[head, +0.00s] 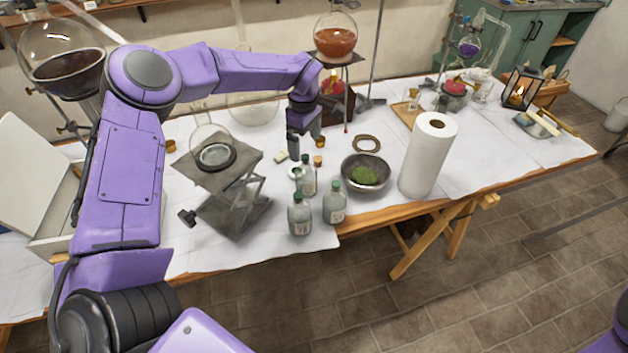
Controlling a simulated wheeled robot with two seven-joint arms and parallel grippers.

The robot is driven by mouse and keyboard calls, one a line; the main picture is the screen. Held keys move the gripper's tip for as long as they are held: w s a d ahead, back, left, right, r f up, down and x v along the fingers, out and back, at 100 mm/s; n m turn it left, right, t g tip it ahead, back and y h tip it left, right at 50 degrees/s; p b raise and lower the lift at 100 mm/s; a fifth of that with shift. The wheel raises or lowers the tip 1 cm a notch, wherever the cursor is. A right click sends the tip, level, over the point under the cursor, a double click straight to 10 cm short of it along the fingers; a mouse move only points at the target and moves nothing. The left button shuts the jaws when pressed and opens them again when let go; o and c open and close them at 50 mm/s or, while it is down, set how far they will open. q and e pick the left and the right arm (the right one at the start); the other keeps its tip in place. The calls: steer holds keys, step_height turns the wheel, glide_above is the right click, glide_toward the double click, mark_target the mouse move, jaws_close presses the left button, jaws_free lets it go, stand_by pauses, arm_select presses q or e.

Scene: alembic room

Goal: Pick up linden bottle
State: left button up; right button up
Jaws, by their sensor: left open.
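Each has a pale label, too small to read, so I cannot tell which is the linden bottle. My left gripper (306,148) is open and empty, pointing down just behind and above the back bottle. It appears apart from all three bottles. My right gripper is out of view.
A metal bowl of green herbs (366,174) and a paper towel roll (428,155) stand right of the bottles. A lab jack (235,188) bearing a flask is to their left. A round flask of orange liquid (336,40) stands behind. The white table's edge (290,251) is close in front.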

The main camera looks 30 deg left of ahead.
mark_target(306, 168)
arm_select(q)
steer(key=shift+s+f, duration=0.2)
steer(key=shift+f, duration=0.25)
steer(key=shift+s+f+p, duration=0.35)
steer(key=shift+s+f, duration=0.2)
steer(key=shift+f, duration=0.35)
steer(key=f+p, duration=0.1)
steer(key=f, duration=0.1)
steer(key=w+f+p, duration=0.1)
steer(key=f, duration=0.2)
steer(key=f+p, duration=0.1)
steer(key=f, duration=0.1)
steer(key=shift+w+a+f, duration=0.15)
steer(key=shift+w+f, duration=0.05)
steer(key=shift+f, duration=0.4)
steer(key=shift+w, duration=0.15)
steer(key=c, duration=1.4)
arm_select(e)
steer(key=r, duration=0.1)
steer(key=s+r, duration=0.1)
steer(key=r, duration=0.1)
